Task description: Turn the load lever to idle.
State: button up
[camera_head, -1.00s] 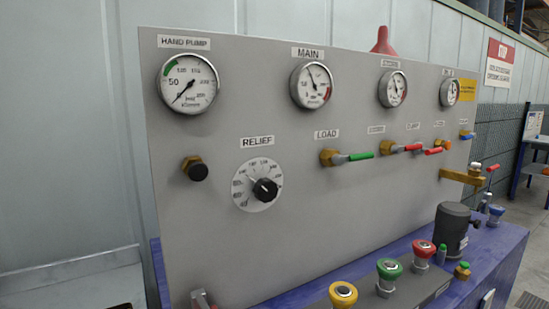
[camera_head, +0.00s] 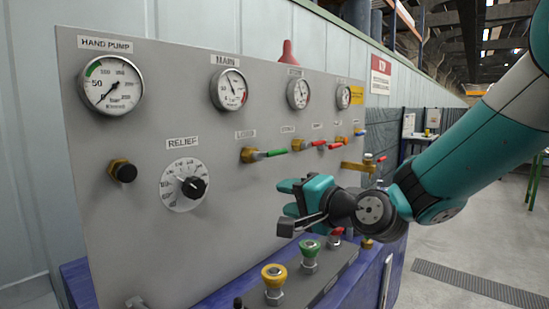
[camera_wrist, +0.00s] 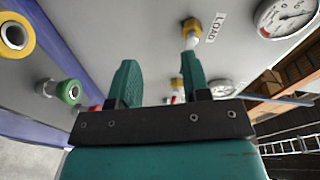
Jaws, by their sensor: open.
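The load lever has a brass body (camera_head: 249,155) and a green handle (camera_head: 275,153) pointing right, roughly horizontal, under the LOAD label (camera_head: 245,134) on the grey panel. In the wrist view the brass fitting by the LOAD label (camera_wrist: 190,27) shows at the top, beyond the fingers; its green handle is hard to tell from my right finger there. My gripper (camera_head: 287,203) is open and empty, in front of the panel, below and to the right of the lever. Its two teal fingers also show in the wrist view (camera_wrist: 160,82).
Red-handled levers (camera_head: 318,144) sit to the right of the load lever. The relief dial (camera_head: 184,186) is at lower left. A brass valve (camera_head: 358,167) juts out at right.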

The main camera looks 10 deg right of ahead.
jog(key=w+d+r+m+t+h, duration=0.2)
jog(key=w+d+m+t+h, duration=0.15)
jog(key=d+m+t, duration=0.2)
jog(key=m+p, duration=0.1)
jog(key=p, duration=0.8)
send_near(279, 153)
jog(key=shift+g, duration=0.25)
jog(key=x, duration=0.9)
jog(key=shift+w+a+r, duration=0.1)
jog(key=shift+w+r, duration=0.1)
jog(key=shift+r, duration=0.1)
jog(key=shift+w+a, duration=0.1)
jog(key=shift+w, duration=0.55)
grip_shut()
